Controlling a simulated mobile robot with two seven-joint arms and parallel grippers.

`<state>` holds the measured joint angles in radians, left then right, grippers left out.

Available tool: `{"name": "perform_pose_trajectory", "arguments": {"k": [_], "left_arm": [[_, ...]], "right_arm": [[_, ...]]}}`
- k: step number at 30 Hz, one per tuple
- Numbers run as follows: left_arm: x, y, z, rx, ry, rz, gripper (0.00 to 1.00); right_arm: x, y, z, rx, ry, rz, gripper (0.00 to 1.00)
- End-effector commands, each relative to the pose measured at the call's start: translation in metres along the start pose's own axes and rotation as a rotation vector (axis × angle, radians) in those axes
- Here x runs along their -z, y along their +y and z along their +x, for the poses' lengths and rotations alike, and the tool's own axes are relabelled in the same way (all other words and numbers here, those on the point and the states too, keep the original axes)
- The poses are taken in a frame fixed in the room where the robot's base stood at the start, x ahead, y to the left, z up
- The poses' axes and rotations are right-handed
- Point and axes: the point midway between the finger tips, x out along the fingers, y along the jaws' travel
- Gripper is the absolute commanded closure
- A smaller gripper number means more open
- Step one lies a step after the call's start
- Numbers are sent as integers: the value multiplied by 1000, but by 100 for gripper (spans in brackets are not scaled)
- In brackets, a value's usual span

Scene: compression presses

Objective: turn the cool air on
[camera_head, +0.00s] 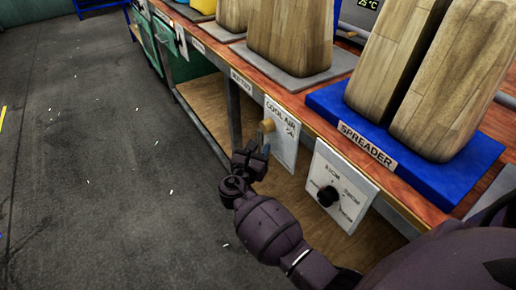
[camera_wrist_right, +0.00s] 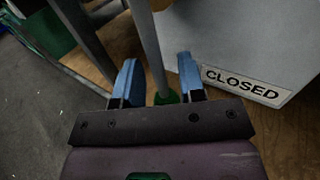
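The cool air panel (camera_head: 281,133) is a pale plate hanging from the workbench edge, labelled "COOL AIR", with a small tan knob or handle (camera_head: 268,126) on its left side. In the right wrist view a grey panel (camera_wrist_right: 235,40) carries a "CLOSED" label (camera_wrist_right: 241,83). My right gripper (camera_head: 259,150) is just below and in front of the tan handle, close to the panel. In the right wrist view its two blue fingers (camera_wrist_right: 160,78) are apart. A grey bar and a green bit show between them; I cannot tell whether they touch. My left gripper is out of view.
A second panel with a black knob (camera_head: 327,196) hangs to the right. Above, the wooden workbench (camera_head: 290,98) holds the blue spreader base (camera_head: 330,103) and wooden blocks (camera_head: 385,60). A bench leg (camera_head: 233,115) stands left of the gripper. Open floor (camera_head: 90,150) lies left.

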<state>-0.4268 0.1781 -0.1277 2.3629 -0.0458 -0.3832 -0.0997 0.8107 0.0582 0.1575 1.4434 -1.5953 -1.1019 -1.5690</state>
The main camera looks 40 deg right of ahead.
Motion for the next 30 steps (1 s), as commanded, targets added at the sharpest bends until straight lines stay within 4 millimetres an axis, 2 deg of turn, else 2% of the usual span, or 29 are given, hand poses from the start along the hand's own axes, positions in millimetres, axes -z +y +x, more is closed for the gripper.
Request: {"name": "perform_pose_trajectory", "arguments": {"k": [12,19,30], "left_arm": [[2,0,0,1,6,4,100],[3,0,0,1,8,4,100],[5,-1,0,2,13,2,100]], "right_arm": [[-1,1,7,-1,0,1,63],[-1,0,7,-1,0,1,99],[-2,0,7,-1,3,-3,100]]}}
